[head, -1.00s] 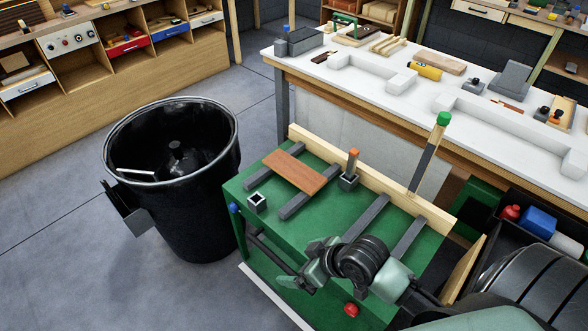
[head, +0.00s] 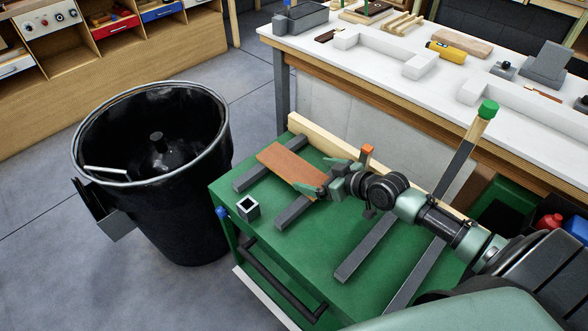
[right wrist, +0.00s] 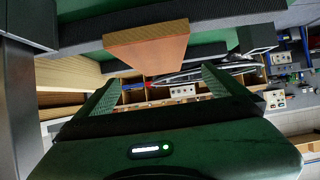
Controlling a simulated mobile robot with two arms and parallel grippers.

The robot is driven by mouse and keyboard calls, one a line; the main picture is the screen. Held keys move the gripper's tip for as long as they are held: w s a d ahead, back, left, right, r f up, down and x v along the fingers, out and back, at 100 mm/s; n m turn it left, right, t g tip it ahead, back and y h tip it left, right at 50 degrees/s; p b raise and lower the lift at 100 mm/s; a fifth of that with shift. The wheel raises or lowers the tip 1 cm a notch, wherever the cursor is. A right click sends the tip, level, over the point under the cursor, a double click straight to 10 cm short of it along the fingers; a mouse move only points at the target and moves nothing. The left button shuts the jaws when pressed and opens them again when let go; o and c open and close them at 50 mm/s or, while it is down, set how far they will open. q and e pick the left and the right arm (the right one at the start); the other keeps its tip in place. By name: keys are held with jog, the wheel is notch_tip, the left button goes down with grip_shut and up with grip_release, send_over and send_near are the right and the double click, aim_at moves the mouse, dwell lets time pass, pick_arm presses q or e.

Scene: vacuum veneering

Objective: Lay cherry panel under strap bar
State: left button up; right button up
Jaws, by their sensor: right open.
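The cherry panel (head: 291,166), a flat reddish-brown board, lies across two grey bars on the green bench top (head: 290,262). In the right wrist view the panel (right wrist: 147,48) shows end-on, ahead of my fingers and within the span between them. My right gripper (head: 333,178) is open at the panel's near right end, its fingers (right wrist: 160,78) apart with nothing held. Whether a finger touches the panel cannot be told. I cannot tell surely which piece is the strap bar; a long green-capped bar (head: 462,152) rises at the bench's back right. My left gripper is not in view.
A small grey square socket (head: 248,208) stands on the bench's left, and an orange-topped post (head: 367,152) stands just behind my right gripper. A wooden fence (head: 312,132) runs along the back. A black bin (head: 165,215) stands left. A white-topped workbench (head: 390,85) lies behind.

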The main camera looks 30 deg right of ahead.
aim_at(296, 169)
jog(key=x, duration=0.6)
jog(key=shift+w+d+f, duration=0.1)
jog(key=shift+w, duration=0.25)
jog(key=shift+w+f, duration=0.3)
jog(key=shift+w, duration=0.1)
jog(key=c, duration=1.4)
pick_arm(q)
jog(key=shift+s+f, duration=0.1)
pick_arm(e)
jog(key=shift+c, duration=0.2)
